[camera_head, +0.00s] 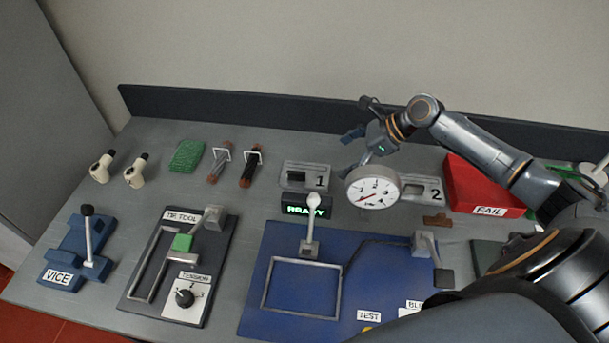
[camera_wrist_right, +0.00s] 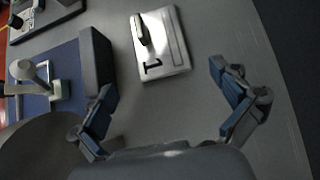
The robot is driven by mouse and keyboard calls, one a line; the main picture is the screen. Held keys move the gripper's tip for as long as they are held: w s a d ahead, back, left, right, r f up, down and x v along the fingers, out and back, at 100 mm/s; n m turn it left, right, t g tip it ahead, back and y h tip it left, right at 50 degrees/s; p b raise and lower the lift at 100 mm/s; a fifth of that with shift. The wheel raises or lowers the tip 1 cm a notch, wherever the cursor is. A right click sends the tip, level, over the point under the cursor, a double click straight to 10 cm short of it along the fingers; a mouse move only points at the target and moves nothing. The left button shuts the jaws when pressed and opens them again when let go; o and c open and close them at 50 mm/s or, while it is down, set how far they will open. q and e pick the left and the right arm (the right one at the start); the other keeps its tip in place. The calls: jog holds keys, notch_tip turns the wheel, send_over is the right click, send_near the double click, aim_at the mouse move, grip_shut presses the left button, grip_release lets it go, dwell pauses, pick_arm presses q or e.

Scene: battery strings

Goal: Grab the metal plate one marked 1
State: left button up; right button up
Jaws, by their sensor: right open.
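The metal plate marked 1 (camera_head: 305,177) lies flat at the back middle of the workbench, with a dark handle-like block on it. In the right wrist view the plate (camera_wrist_right: 172,58) lies ahead of the fingers, apart from them, its "1" facing the camera. My right gripper (camera_head: 358,133) is open and empty, above the bench to the right of the plate. In the wrist view its two fingers (camera_wrist_right: 165,85) are spread wide. My left gripper is not in view.
The plate marked 2 (camera_head: 422,189) and a round dial gauge (camera_head: 372,190) stand right of plate 1. The READY display (camera_head: 306,208) is just in front of it. A red FAIL bin (camera_head: 478,184) stands farther right.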

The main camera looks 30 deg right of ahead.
aim_at(312, 174)
jog(key=x, duration=0.4)
jog(key=shift+w+a+f, duration=0.2)
jog(key=shift+w+f, duration=0.05)
jog(key=x, duration=0.1)
jog(key=p+x, duration=0.1)
jog(key=x, duration=0.3)
jog(key=shift+w+a+r+p, duration=0.1)
jog(key=shift+a+r+p, duration=0.2)
jog(key=shift+r+p, duration=0.1)
jog(key=shift+w+a+f, duration=0.1)
jog(key=shift+f, duration=0.15)
jog(key=c, duration=1.3)
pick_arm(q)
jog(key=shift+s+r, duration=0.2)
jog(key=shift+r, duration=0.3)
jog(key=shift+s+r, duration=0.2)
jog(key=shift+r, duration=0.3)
pick_arm(e)
jog(key=shift+r, duration=0.1)
jog(key=shift+c, duration=0.4)
